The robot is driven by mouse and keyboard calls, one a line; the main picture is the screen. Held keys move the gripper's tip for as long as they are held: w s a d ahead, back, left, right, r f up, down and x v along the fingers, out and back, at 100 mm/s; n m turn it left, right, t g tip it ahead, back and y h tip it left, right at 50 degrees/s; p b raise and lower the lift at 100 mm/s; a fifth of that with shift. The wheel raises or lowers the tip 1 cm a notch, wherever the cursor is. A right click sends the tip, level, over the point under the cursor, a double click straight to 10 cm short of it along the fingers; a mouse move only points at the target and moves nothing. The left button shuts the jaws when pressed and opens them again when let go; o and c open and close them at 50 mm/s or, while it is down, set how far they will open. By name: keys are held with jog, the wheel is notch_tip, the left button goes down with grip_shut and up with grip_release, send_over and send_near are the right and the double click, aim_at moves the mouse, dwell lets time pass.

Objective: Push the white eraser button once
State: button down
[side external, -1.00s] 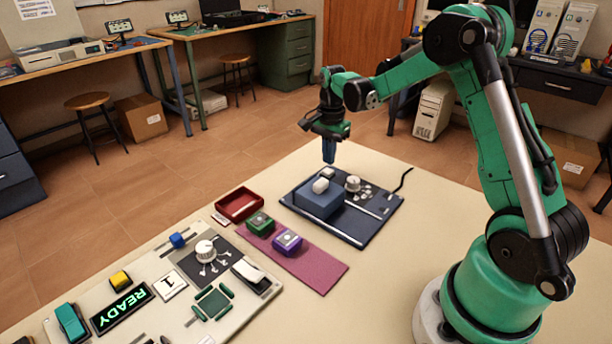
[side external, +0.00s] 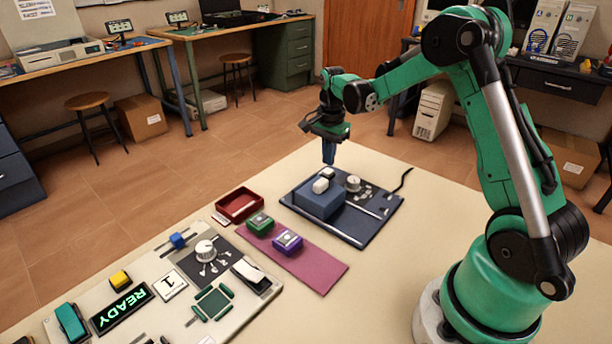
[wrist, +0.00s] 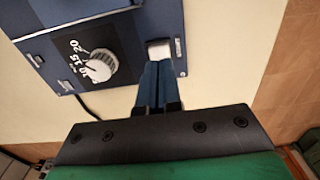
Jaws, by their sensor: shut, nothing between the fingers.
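The white eraser button (side external: 320,186) sits on top of a raised blue box (side external: 318,203) on a dark blue panel (side external: 368,228). In the side view the fingertips are just behind and above the button.
A white dial (side external: 353,183) stands on the panel beside the box; it also shows in the wrist view (wrist: 99,65). A red tray (side external: 240,205), green block (side external: 260,223) and purple block (side external: 287,241) stand left of the panel. A control board reading READY (side external: 122,307) lies front left.

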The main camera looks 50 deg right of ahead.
jog(key=shift+f, duration=1.1)
dwell(0.3)
jog(key=shift+r, duration=3.55)
jog(key=shift+a, duration=0.1)
jog(key=s+a+r+n+t, duration=0.2)
jog(key=s+a+n, duration=0.3)
jog(key=a+n, duration=0.3)
jog(key=s+a+r+n+t, duration=0.2)
jog(key=s+a+n+t, duration=0.3)
jog(key=a+n, duration=0.3)
jog(key=shift+s+a+r+n, duration=0.15)
jog(key=shift+a+r+n, duration=0.2)
jog(key=shift+n, duration=0.65)
